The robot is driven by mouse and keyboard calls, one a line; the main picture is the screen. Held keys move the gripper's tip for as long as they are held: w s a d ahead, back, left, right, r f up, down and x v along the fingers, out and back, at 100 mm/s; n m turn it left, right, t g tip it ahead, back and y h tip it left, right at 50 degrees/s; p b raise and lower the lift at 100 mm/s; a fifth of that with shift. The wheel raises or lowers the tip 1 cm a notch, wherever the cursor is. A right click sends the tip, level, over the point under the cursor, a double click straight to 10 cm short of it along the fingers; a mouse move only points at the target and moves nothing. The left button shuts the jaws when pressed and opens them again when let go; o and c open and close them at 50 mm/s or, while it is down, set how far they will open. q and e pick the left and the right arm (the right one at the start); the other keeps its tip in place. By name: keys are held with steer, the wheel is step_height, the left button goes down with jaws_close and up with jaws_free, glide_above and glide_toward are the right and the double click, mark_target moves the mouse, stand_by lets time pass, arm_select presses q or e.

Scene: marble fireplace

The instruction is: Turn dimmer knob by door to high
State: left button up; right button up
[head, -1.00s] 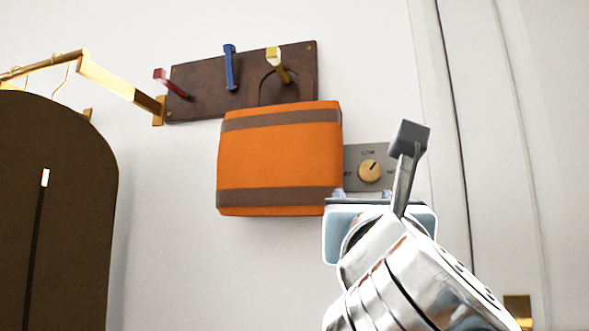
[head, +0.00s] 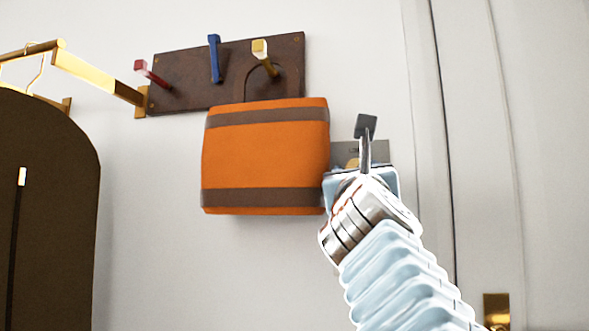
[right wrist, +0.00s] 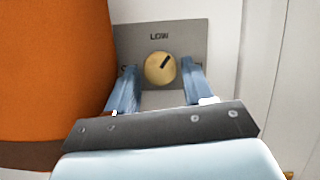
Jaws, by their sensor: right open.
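The dimmer's brass knob (right wrist: 160,68) sits on a grey wall plate (right wrist: 195,40) marked "LOW" at the top. Its dark pointer mark points to the upper right. My right gripper (right wrist: 158,77) is open, with its two blue fingers on either side of the knob in the right wrist view. I cannot tell whether they touch it. In the head view the plate (head: 378,151) is partly behind my right gripper, and only a little of the knob (head: 352,163) shows. My left gripper is out of view.
An orange bag with brown bands (head: 265,160) hangs from a dark peg board (head: 185,85), close left of the plate. A brass rail (head: 95,75) and a dark garment cover (head: 60,200) are farther left. A white door (head: 475,150) with a brass fitting (head: 497,310) is on the right.

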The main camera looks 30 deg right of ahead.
steer(key=shift+w, duration=0.1)
steer(key=c, duration=0.8)
steer(key=shift+m+g+h, duration=0.3)
steer(key=shift+m+h, duration=0.2)
steer(key=shift+m, duration=0.6)
steer(key=o, duration=0.8)
steer(key=shift+a, duration=0.1)
